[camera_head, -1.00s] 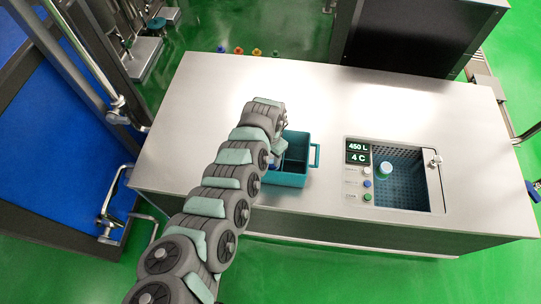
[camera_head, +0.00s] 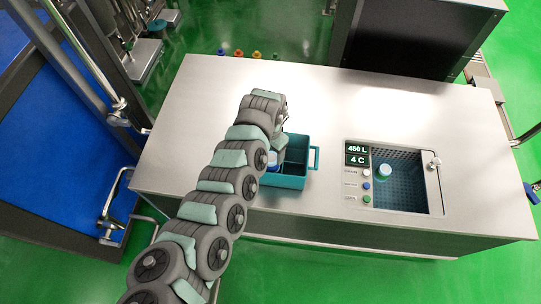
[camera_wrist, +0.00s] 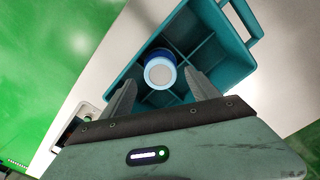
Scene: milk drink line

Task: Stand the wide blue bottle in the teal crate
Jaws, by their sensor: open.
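The teal crate (camera_head: 305,181) stands on the steel counter and has divided compartments, also seen in the wrist view (camera_wrist: 243,62). A blue bottle with a white cap (camera_wrist: 160,72) stands upright in one compartment, seen from above. In the head view that bottle (camera_head: 271,160) shows partly behind my arm. My gripper (camera_wrist: 160,95) is open, its fingers apart on either side below the bottle in the wrist picture, with a gap to it. In the head view my gripper's fingers are hidden by my arm.
A sunken cooling basin (camera_head: 407,190) in the counter, right of the crate, holds another white-capped bottle (camera_head: 384,171). A display panel (camera_head: 357,154) with coloured buttons borders it. The counter's left and back are clear. A dark cabinet (camera_head: 415,35) stands behind.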

